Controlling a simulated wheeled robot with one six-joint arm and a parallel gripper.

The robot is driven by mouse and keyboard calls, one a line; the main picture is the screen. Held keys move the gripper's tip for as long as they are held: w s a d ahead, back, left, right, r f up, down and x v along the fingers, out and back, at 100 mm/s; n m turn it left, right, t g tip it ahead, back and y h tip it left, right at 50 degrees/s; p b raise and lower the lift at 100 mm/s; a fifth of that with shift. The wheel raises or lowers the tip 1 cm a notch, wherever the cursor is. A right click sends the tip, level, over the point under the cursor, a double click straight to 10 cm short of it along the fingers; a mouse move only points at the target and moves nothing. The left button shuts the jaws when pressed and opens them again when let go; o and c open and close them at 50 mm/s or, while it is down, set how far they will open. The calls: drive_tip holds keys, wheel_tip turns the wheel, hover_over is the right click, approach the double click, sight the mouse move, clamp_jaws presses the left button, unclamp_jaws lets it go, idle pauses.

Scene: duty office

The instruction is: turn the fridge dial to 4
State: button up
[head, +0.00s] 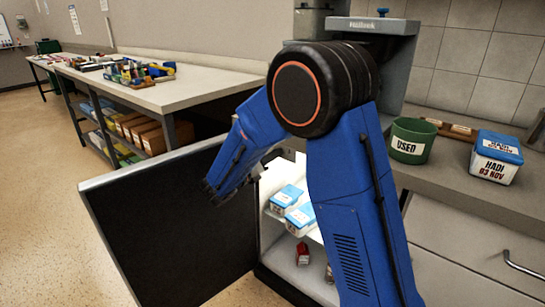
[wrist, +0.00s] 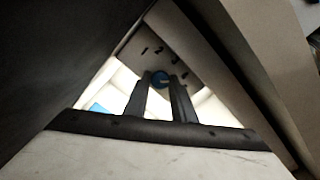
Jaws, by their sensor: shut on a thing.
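Printed marks curve around the dial; 1 and 2 can be made out, and those to the right are blurred. I cannot tell which number the dial points to. In the head view, the fridge door (head: 165,240) stands wide open to the left, and the lit fridge interior (head: 282,254) shows behind my arm. The dial and my fingertips cannot be made out in the head view.
Blue-lidded tubs (head: 287,196) stand on the fridge shelf, with a small red item (head: 302,254) below. On the right counter are a green USED pot (head: 412,141) and a HADI tub (head: 496,158). A workbench (head: 190,90) stands behind the door. The floor at left is clear.

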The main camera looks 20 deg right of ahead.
drive_tip(key=shift+n, duration=0.4)
drive_tip(key=o, duration=1.1)
drive_tip(key=shift+c, duration=0.2)
drive_tip(key=v, duration=1.7)
drive_tip(key=shift+s+a, duration=0.15)
drive_tip(key=shift+a, duration=0.05)
